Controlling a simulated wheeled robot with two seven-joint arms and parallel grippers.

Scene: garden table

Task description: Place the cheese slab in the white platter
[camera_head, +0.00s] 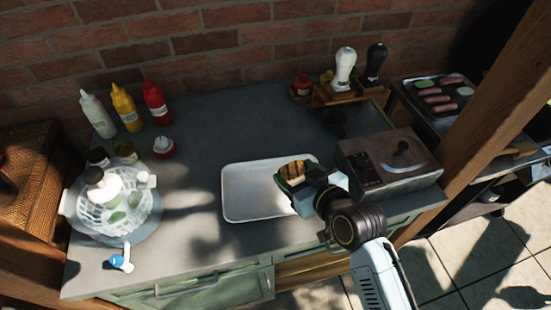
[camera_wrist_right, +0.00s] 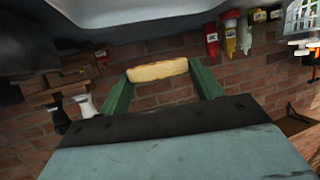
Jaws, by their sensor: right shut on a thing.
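The white platter (camera_head: 245,191) is a shallow rectangular tray on the grey counter, near the middle of the head view. Its pale rim also shows at the top of the right wrist view (camera_wrist_right: 120,10). My right gripper (camera_head: 293,174) is over the platter's right part, and its arm hides the platter's right front corner. In the right wrist view the slab (camera_wrist_right: 157,71) lies between both fingertips, apart from the platter. My left gripper is not in view.
A grey and brown box (camera_head: 388,160) stands right of the platter. Sauce bottles (camera_head: 125,108) stand at the back left, a mesh-domed plate (camera_head: 113,210) at the front left. Shakers (camera_head: 345,68) stand at the back. A grill tray (camera_head: 437,95) is beyond the wooden post (camera_head: 495,110).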

